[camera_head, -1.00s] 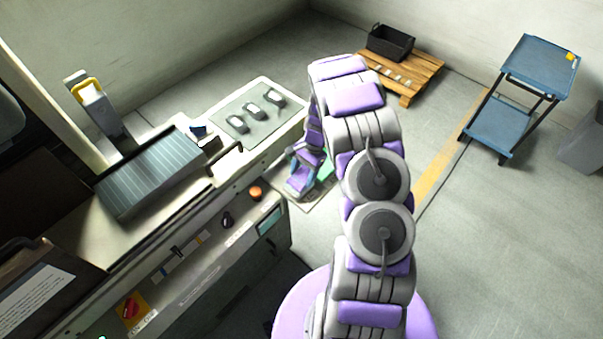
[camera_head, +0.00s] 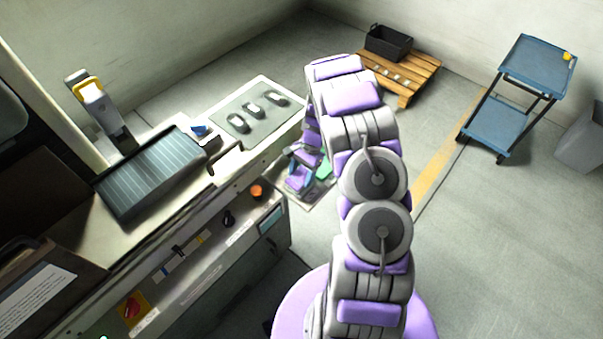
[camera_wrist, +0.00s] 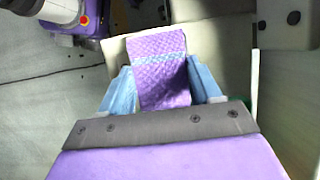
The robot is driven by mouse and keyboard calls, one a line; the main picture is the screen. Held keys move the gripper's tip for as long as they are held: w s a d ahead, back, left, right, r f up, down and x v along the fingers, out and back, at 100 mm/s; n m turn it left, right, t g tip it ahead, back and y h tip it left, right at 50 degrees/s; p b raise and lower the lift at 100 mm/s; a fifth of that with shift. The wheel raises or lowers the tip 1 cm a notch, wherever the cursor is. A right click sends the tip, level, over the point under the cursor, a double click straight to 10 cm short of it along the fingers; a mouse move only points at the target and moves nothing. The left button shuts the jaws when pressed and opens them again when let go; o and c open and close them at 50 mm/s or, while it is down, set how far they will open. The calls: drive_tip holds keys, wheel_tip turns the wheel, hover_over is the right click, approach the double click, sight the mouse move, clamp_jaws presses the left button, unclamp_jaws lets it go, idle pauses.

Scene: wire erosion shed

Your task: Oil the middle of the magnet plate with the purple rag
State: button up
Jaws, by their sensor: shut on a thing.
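The magnet plate (camera_head: 135,190) is a dark grey ribbed slab on the machine bed at the left of the head view. My gripper (camera_wrist: 162,88) has blue fingers and is shut on the purple rag (camera_wrist: 160,50) in the wrist view. The rag is quilted, with a pale blue and white band, and sticks out beyond the fingers. In the head view my gripper (camera_head: 298,178) points down beside the machine's right end, well to the right of the plate. The rag's outline is hard to separate from my purple gripper there.
A tray with several grey pieces (camera_head: 253,111) lies right of the plate. A small blue item (camera_head: 199,129) sits by the plate's corner. A yellow-handled device (camera_head: 97,103) stands behind.

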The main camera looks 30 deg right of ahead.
sight(296, 180)
drive_tip(key=shift+a+r, duration=0.15)
drive_tip(key=shift+r, duration=0.55)
drive_tip(key=shift+d+r+p, duration=0.2)
drive_tip(key=shift+r+p, duration=0.6)
drive_tip(key=shift+r, duration=0.7)
drive_tip(key=shift+a+r+p, duration=0.1)
drive_tip(key=shift+r+p, duration=0.4)
drive_tip(key=shift+r, duration=0.75)
drive_tip(key=w+a+r+n+g+h+b, duration=0.2)
drive_tip(key=w+a+r+n+g+h, duration=0.1)
drive_tip(key=a+r+n, duration=1)
drive_tip(key=shift+w+a+r+n+h, duration=0.25)
drive_tip(key=shift+w+a+n+h, duration=0.35)
drive_tip(key=shift+a, duration=0.4)
